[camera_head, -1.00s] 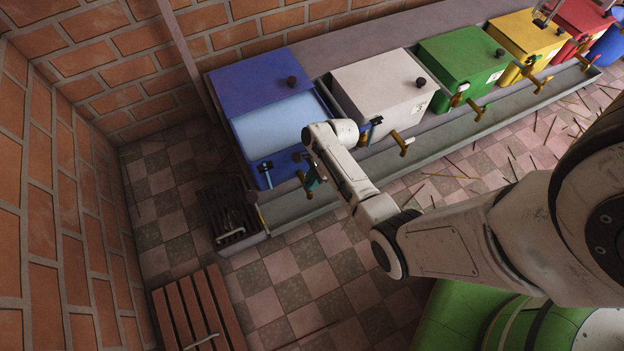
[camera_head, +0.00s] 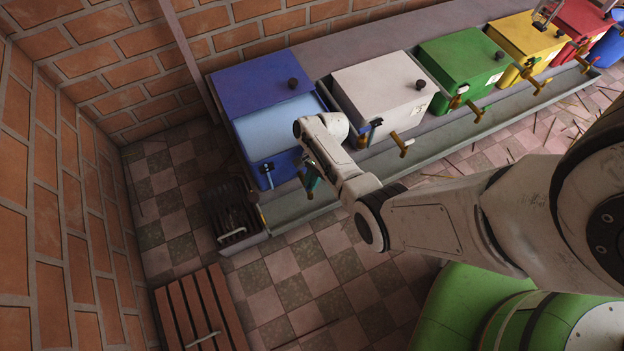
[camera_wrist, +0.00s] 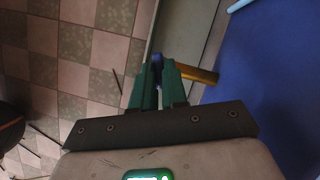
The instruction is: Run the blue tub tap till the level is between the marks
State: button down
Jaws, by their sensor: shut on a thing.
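The blue tub (camera_head: 253,84) stands at the left end of the row in the head view, its open front part showing pale blue liquid (camera_head: 279,121). A light blue gauge with dark marks (camera_head: 269,173) is on its front; the level against the marks is too small to read. My gripper (camera_head: 312,181) is at the tub's front right, partly hidden by my wrist. In the wrist view, my gripper's green fingers (camera_wrist: 158,84) are shut on the small blue handle (camera_wrist: 156,60) of the tap. The tap's brass body (camera_wrist: 196,75) sticks out from the blue wall.
White (camera_head: 382,86), green (camera_head: 460,63) and yellow (camera_head: 527,40) tubs with taps stand to the right along a grey trough (camera_head: 430,136). A dark grate (camera_head: 228,212) is at the trough's left end. A slatted wooden thing (camera_head: 198,312) lies front left. Tiled floor is open before the trough.

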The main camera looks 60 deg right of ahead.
jog(key=c, duration=1.2)
grip_release()
jog(key=shift+o, duration=0.2)
jog(key=p+v, duration=0.5)
jog(key=v, duration=0.5)
jog(key=shift+d+r+p, duration=0.2)
jog(key=shift+r+p, duration=0.15)
